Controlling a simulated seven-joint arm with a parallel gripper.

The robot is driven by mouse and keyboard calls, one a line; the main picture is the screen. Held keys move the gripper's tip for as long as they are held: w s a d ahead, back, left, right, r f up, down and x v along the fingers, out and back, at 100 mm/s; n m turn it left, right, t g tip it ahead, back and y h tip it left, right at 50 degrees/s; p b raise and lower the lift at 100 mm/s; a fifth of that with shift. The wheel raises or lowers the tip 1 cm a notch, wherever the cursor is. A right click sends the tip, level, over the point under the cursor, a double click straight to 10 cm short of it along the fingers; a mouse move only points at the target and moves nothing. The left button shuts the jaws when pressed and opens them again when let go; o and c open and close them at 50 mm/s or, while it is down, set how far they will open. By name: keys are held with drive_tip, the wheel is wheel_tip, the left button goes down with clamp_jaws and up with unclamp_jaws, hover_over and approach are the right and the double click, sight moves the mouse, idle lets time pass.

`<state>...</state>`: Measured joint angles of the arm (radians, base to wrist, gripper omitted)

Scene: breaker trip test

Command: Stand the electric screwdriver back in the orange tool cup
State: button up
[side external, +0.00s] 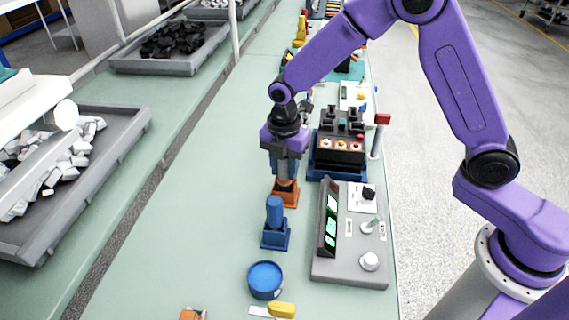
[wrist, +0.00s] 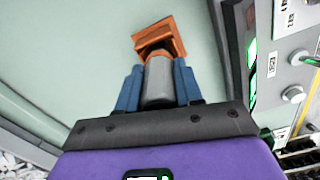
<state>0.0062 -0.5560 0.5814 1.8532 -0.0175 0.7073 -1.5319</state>
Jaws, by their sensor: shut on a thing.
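The orange tool cup (side external: 285,197) stands on the green bench, directly below my gripper (side external: 284,168). It also shows in the wrist view (wrist: 174,34), just beyond the fingertips. My gripper (wrist: 158,82) is shut on the electric screwdriver, a grey cylinder with an orange part, seen between the blue fingers in the wrist view (wrist: 159,90). In the side view the screwdriver (side external: 285,172) is held roughly upright, its lower end at the cup's mouth. I cannot tell whether that end is inside the cup. Its upper part is hidden by the gripper.
A blue holder (side external: 275,240) with a blue tool stands just in front of the orange cup. A grey test panel (side external: 350,265) and a dark breaker fixture (side external: 340,150) stand to the right. A round blue dish (side external: 265,280) lies nearer. The bench left of the cup is clear.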

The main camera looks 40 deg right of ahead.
drive_tip(key=o, duration=1.1)
wheel_tip(320, 180, up, 17)
drive_tip(key=shift+a+r, duration=0.1)
drive_tip(key=shift+r, duration=0.1)
drive_tip(key=s+d+f+m, duration=0.2)
drive_tip(key=s+d+m, duration=0.1)
drive_tip(key=s, duration=0.6)
drive_tip(key=s+d+f+m, duration=0.2)
drive_tip(key=s+d+m, duration=0.2)
drive_tip(key=s, duration=0.6)
drive_tip(key=s+d+f+m, duration=0.2)
drive_tip(key=s+d+m, duration=0.2)
drive_tip(key=s+d, duration=0.3)
drive_tip(key=shift+s+d+f+y, duration=0.1)
drive_tip(key=shift+s+f+y, duration=0.1)
drive_tip(key=shift+s, duration=0.65)
drive_tip(key=shift+s+d+f+y, duration=0.1)
drive_tip(key=shift+s+f, duration=0.05)
drive_tip(key=shift+s, duration=0.65)
